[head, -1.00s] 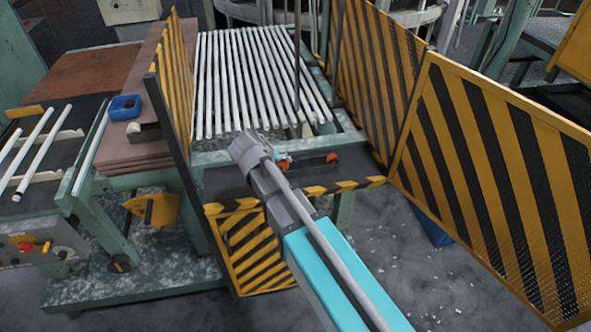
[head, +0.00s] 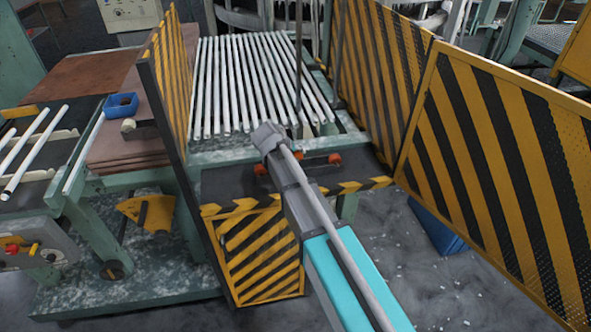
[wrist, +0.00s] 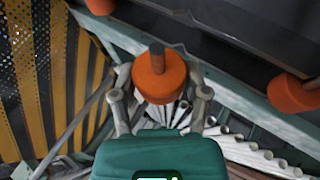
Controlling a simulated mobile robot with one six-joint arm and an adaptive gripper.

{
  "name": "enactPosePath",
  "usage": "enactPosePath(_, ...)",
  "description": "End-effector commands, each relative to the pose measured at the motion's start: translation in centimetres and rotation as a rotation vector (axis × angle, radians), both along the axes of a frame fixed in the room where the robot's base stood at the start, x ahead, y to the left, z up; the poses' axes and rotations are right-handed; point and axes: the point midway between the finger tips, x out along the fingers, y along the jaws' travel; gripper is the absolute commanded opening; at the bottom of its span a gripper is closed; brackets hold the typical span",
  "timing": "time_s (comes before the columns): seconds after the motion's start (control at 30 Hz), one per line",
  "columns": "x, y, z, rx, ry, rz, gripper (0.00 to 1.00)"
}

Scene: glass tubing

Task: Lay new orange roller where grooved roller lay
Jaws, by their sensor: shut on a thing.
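In the wrist view my gripper (wrist: 160,96) is shut on an orange roller (wrist: 160,80) with a dark shaft end pointing up. A second orange roller (wrist: 293,94) sits by the dark bar at right, and a third is partly cut off at the top left (wrist: 100,5). In the head view an orange roller shows left of my arm (head: 261,170) and another to its right (head: 335,158), along the dark ledge at the tube bed's near end. My arm hides my fingers there. I cannot make out a grooved roller on the ledge.
White glass tubes (head: 250,85) lie in rows behind the ledge. Striped guard panels stand left (head: 168,75) and right (head: 500,170). A blue box (head: 121,105) and a small pale cylinder (head: 128,125) are on the brown stack at left. A thin upright rod (head: 298,60) stands near the arm.

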Motion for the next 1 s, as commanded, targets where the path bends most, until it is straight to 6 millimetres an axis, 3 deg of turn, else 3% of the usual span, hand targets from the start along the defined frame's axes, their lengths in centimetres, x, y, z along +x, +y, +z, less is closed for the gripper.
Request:
enactPosePath(0.03,0.5,-0.1,-1.0,0.0,0.0,-0.001,0.04)
enactPosePath(0.2,1.4,-0.5,-1.9,0.0,0.0,-0.002,0.04)
enactPosePath(0.73,1.7,-0.6,-2.1,0.0,0.0,-0.002,0.04)
enactPosePath(1.0,2.4,-0.9,-4.0,-0.001,0.0,-0.002,0.04)
